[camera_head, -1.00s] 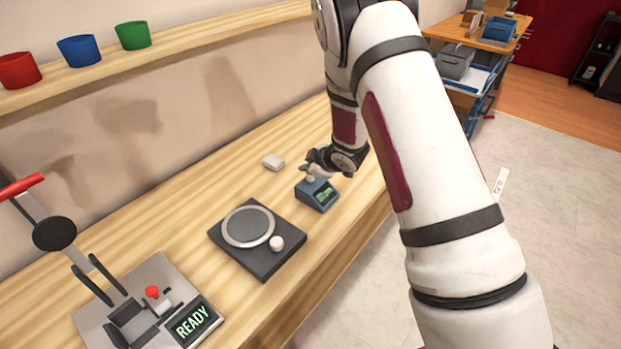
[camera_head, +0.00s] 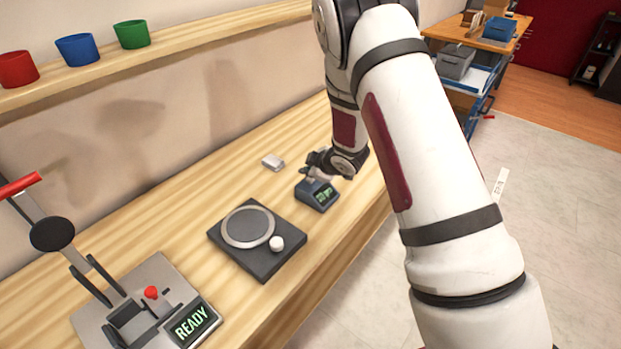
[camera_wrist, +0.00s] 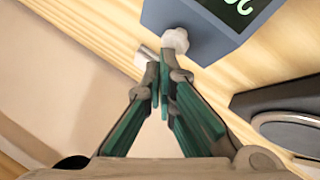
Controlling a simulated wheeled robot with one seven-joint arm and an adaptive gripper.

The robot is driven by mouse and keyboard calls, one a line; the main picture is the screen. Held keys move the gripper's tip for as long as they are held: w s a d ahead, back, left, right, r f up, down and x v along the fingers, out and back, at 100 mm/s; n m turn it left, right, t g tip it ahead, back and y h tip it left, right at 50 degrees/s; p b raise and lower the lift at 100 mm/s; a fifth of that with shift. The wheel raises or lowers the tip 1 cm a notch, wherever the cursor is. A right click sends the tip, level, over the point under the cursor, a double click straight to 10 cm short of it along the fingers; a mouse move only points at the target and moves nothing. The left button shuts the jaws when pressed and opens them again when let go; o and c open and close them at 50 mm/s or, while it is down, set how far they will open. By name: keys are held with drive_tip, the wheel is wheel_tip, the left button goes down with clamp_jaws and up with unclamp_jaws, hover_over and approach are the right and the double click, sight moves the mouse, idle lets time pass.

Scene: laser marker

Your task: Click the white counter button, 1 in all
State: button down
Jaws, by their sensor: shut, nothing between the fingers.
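The blue counter box (camera_head: 318,197) stands on the wooden bench, with a dark display showing green digits too small to read. In the wrist view the box (camera_wrist: 180,18) is at the top, with the white button (camera_wrist: 176,40) on it, just beyond my fingertips. My gripper (camera_wrist: 161,66) is shut and empty, its green-lined fingers together. In the head view my gripper (camera_head: 312,174) is over the counter and hides the button. I cannot tell whether the fingertips touch the button.
A black turntable-like device (camera_head: 256,262) with a white knob sits left of the counter. A small white block (camera_head: 272,162) lies behind. A grey press (camera_head: 140,300) with a red lever and READY display stands at lower left. Three cups sit on a shelf (camera_head: 190,45).

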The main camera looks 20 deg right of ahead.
sight(309, 179)
drive_tip(key=shift+f, duration=0.45)
idle(0.3)
idle(0.3)
drive_tip(key=shift+r+p, duration=0.3)
drive_tip(key=shift+r, duration=0.65)
drive_tip(key=shift+r+p, duration=1.05)
drive_tip(key=shift+r, duration=1.45)
drive_tip(key=shift+r, duration=0.1)
